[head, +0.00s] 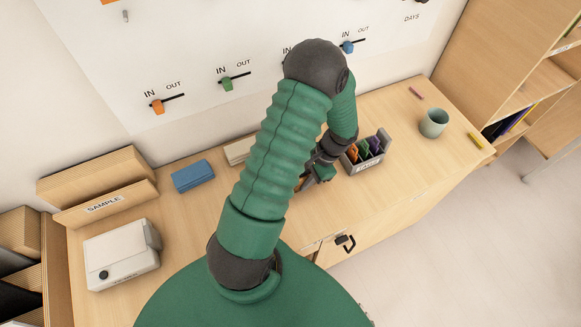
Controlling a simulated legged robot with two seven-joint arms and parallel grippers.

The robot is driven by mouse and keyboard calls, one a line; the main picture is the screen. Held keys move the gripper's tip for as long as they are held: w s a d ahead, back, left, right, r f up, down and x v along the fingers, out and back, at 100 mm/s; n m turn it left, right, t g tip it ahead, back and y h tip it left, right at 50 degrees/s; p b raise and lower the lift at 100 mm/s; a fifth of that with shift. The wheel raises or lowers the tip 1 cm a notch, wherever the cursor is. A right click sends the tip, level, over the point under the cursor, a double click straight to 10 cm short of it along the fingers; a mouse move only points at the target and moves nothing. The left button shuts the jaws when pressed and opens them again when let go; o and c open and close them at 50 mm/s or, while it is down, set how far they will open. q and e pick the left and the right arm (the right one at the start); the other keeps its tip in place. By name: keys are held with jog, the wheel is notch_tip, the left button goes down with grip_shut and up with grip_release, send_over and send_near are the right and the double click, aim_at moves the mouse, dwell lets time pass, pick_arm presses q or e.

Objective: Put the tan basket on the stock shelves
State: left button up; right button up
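I cannot make out a tan basket for certain in the head view. My green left arm rises from the bottom and bends down to the counter. My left gripper (316,177) is low over the counter, just left of a grey box with coloured cards (366,154). The arm hides part of it, and its finger opening is too small to judge. My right gripper is out of view. A wooden shelf unit (535,75) stands at the right, and another with tan and dark contents (50,262) is at the lower left. I cannot tell which is the stock shelves.
A whiteboard hangs behind. Open floor (470,260) lies at the lower right.

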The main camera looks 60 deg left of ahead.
pick_arm(q)
jog(key=shift+x, duration=0.85)
jog(key=shift+d, duration=0.2)
grip_shut()
dwell(0.5)
